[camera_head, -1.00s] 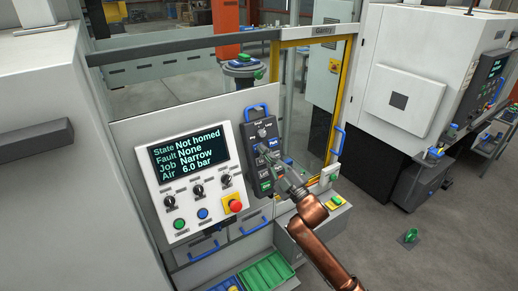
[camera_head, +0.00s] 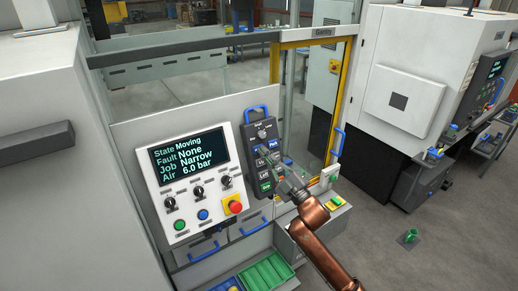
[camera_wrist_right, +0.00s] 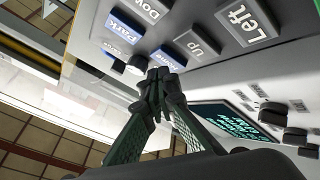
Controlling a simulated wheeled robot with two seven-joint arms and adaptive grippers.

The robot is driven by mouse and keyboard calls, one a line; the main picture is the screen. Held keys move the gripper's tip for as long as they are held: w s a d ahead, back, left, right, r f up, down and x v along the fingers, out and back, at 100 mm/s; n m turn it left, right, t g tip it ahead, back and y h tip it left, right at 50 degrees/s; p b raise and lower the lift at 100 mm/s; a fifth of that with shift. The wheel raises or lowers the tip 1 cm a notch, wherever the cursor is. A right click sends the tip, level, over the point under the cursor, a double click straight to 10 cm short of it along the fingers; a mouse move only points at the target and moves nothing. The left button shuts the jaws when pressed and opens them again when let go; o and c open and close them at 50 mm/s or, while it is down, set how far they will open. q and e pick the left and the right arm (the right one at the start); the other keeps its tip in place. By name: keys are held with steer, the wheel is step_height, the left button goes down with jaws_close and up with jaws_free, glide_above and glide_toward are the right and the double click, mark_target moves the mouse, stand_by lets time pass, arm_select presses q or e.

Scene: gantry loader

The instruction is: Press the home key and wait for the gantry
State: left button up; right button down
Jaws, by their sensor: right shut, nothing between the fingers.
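The dark key pendant (camera_head: 249,140) hangs on the front panel beside the control screen. My right gripper (camera_head: 266,153) is shut and empty, its fingertips at the pendant's keys. In the right wrist view, the closed fingertips (camera_wrist_right: 160,76) are at the blue Home key (camera_wrist_right: 169,60) and cover part of it; I cannot tell whether they touch. The blue Park key (camera_wrist_right: 118,32) and grey Up key (camera_wrist_right: 196,41) flank it. The screen (camera_head: 188,158) reads State Moving, Fault None, Job Narrow, Air 6.0 bar. The gantry head is not in view. My left gripper is not in view.
Below the screen are knobs, green and blue buttons and a red emergency stop (camera_head: 235,207). A yellow-framed door (camera_head: 338,100) stands right of the pendant. A green tray (camera_head: 266,272) sits below. A green object (camera_head: 411,236) is on the floor at right.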

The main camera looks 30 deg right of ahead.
steer(key=shift+s+r, duration=0.15)
steer(key=shift+s, duration=0.15)
steer(key=s, duration=0.1)
steer(key=s+r+p, duration=0.1)
steer(key=s, duration=0.1)
steer(key=s+p, duration=0.1)
steer(key=shift+s+d+r, duration=0.2)
steer(key=shift+s+r, duration=0.15)
stand_by(0.8)
